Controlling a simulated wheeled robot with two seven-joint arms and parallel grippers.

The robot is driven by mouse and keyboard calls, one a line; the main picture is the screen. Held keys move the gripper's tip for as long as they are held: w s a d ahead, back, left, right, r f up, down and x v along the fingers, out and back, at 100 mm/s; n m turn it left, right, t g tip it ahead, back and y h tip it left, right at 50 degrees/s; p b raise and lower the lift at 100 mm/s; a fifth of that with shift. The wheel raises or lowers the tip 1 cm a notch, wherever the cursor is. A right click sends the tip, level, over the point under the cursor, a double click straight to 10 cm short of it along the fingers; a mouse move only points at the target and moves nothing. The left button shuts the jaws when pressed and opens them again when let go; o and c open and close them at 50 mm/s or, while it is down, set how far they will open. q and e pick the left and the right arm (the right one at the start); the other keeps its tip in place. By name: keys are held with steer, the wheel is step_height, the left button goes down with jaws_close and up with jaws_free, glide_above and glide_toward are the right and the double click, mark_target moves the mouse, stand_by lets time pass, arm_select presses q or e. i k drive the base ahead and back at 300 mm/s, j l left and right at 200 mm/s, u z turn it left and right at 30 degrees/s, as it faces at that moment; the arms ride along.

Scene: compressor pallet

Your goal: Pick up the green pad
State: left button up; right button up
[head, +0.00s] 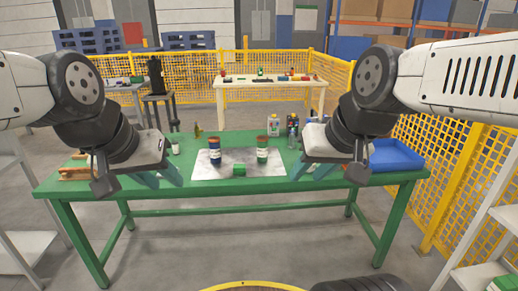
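The green pad (239,170) is a small green block at the front edge of a grey-white sheet (208,173) on the green table (130,188). My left gripper (165,180) is left of the sheet, with its two teal fingers apart and nothing seen between them. My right gripper (308,174) is right of the sheet, its teal fingers also apart and empty. Both grippers are clear of the pad, which is fully in view between them.
A blue-labelled can (214,150) and a green-labelled can (262,150) stand on the sheet behind the pad. Bottles (273,125) stand at the back right. A blue bin (396,156) is at the right end, and wooden pieces (76,171) lie at the left end.

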mark_target(238, 169)
steer(key=i+l+u, duration=0.1)
steer(key=i+u, duration=0.15)
steer(key=i, duration=0.25)
steer(key=i+l+u, duration=0.15)
steer(key=i+u, duration=0.15)
steer(key=i, duration=0.2)
